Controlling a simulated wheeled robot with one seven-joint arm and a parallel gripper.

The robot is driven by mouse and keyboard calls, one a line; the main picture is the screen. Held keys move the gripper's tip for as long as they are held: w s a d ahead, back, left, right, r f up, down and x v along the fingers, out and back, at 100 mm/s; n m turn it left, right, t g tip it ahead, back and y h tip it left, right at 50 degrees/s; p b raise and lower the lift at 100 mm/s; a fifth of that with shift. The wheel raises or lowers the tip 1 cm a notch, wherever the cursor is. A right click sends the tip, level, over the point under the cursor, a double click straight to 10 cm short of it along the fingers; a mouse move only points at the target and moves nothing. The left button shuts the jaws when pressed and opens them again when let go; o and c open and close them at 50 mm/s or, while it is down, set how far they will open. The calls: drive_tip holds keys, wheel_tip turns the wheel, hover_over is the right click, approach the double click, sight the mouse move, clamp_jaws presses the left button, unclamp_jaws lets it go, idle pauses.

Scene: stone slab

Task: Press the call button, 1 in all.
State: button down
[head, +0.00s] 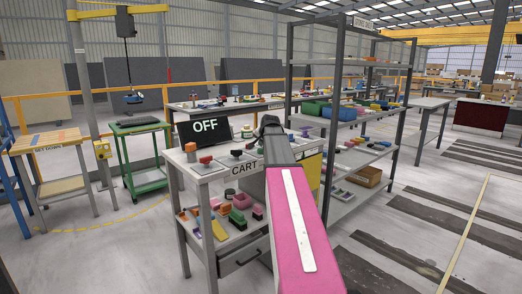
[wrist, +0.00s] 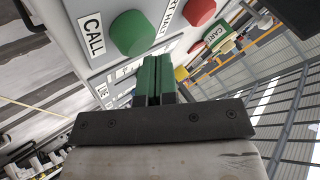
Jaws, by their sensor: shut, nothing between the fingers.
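The call button is a green round dome (wrist: 132,32) beside a white CALL label (wrist: 93,36), at the top of the wrist view on a pale panel. My gripper (wrist: 156,62) is shut and empty, with its green-padded fingers together. In the picture the fingertips lie just below and right of the green dome. I see no contact with it, and the height gap is hard to judge. In the head view my gripper (head: 268,122) is over the far right part of the cart top (head: 215,169). My arm covers part of the cart, and I cannot pick out the call button there.
A red round button (wrist: 200,11) with a partly visible label sits right of the green one. Small blocks lie on the cart. A tall shelf rack (head: 340,110) stands close behind my arm on the right.

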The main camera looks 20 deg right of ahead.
sight(262, 148)
drive_tip(key=shift+f, duration=0.55)
idle(0.6)
idle(0.4)
drive_tip(key=shift+r, duration=1)
drive_tip(key=shift+r, duration=0.1)
drive_tip(key=shift+r, duration=2.4)
